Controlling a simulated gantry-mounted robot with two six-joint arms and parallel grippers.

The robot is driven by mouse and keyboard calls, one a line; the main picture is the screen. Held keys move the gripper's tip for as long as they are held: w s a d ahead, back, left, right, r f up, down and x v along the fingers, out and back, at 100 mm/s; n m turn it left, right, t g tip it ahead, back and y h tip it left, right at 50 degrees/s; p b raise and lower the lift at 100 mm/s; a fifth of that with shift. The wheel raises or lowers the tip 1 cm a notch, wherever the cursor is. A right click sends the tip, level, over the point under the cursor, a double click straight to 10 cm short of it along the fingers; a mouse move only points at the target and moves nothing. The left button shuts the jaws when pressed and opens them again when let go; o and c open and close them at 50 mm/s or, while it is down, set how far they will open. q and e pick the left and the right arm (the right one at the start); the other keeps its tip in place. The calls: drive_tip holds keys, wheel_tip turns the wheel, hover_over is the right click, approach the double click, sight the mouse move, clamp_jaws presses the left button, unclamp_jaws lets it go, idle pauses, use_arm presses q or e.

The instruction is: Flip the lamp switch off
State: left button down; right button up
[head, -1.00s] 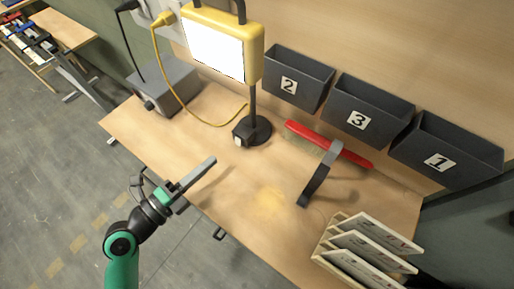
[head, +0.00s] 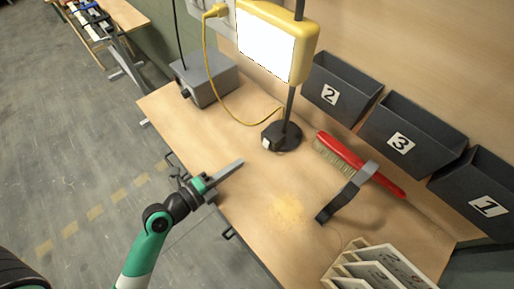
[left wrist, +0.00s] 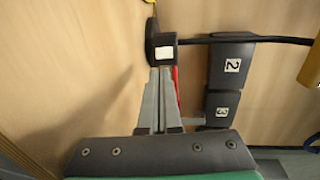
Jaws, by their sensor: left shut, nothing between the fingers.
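The yellow work lamp (head: 277,42) has a bright white lit panel. It stands on a black pole with a round black base. A small black switch box (head: 281,135) with a white rocker (head: 267,143) sits at the base's front. My left gripper (head: 241,162) is shut and empty, just in front of and to the left of the switch box, with a small gap in the head view. In the left wrist view the shut fingertips (left wrist: 161,70) point at the white rocker (left wrist: 165,53); whether they touch cannot be told. My right gripper is not in view.
A grey box (head: 207,80) with a yellow cable stands behind left. Dark numbered bins (head: 341,88) line the back wall. A slotted rack (head: 385,270) stands front right.

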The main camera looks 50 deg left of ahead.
sight(265, 146)
use_arm(q)
drive_tip(key=w, duration=0.5)
drive_tip(key=w+f, duration=0.1)
drive_tip(key=w, duration=0.2)
drive_tip(key=shift+w+f, duration=0.1)
drive_tip(key=shift+w, duration=0.1)
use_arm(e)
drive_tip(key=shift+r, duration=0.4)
